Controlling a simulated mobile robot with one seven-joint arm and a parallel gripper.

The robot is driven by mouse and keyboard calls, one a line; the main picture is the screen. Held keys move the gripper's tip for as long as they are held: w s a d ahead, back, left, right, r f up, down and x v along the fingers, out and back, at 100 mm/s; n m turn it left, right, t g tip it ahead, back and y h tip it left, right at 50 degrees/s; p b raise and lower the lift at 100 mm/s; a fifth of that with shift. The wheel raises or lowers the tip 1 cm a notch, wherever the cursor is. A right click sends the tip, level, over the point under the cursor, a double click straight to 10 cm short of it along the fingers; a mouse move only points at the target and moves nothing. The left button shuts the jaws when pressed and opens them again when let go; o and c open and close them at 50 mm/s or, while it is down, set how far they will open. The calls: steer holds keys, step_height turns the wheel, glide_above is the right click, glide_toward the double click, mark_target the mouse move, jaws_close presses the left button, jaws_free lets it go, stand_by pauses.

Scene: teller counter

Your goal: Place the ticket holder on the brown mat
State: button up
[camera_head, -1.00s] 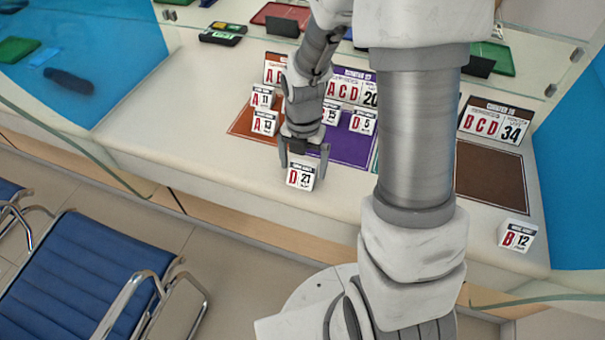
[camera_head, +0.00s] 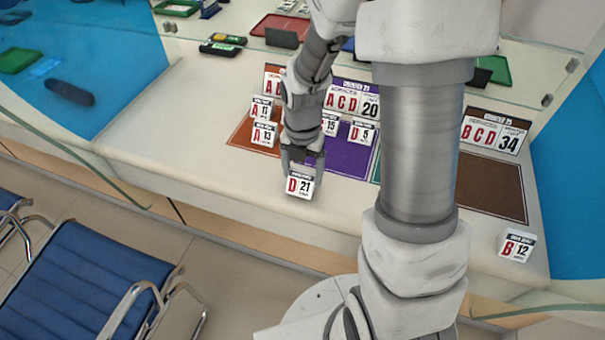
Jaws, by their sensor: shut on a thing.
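The white ticket holder marked D 21 (camera_head: 299,185) is at the front part of the counter, below the orange and purple mats in the picture. My gripper (camera_head: 302,168) is shut on it from above, with a finger at each side. I cannot tell whether its base touches the counter. The brown mat (camera_head: 490,190) lies at the right, behind my arm column, which hides its left part. A sign reading B C D 34 (camera_head: 495,130) stands at its back edge. No ticket holder shows on its visible part.
Another ticket holder, B 12 (camera_head: 516,246), stands in front of the brown mat. Several small holders stand on the orange mat (camera_head: 241,136) and purple mat (camera_head: 349,155). A glass screen crosses behind. The counter's left part is clear.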

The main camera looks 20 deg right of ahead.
mark_target(303, 171)
step_height(303, 171, up, 4)
steer(key=shift+w+f+p, duration=0.1)
steer(key=shift+p, duration=0.45)
steer(key=s+d+r+p, duration=0.2)
steer(key=s+d+r, duration=0.4)
steer(key=d, duration=0.4)
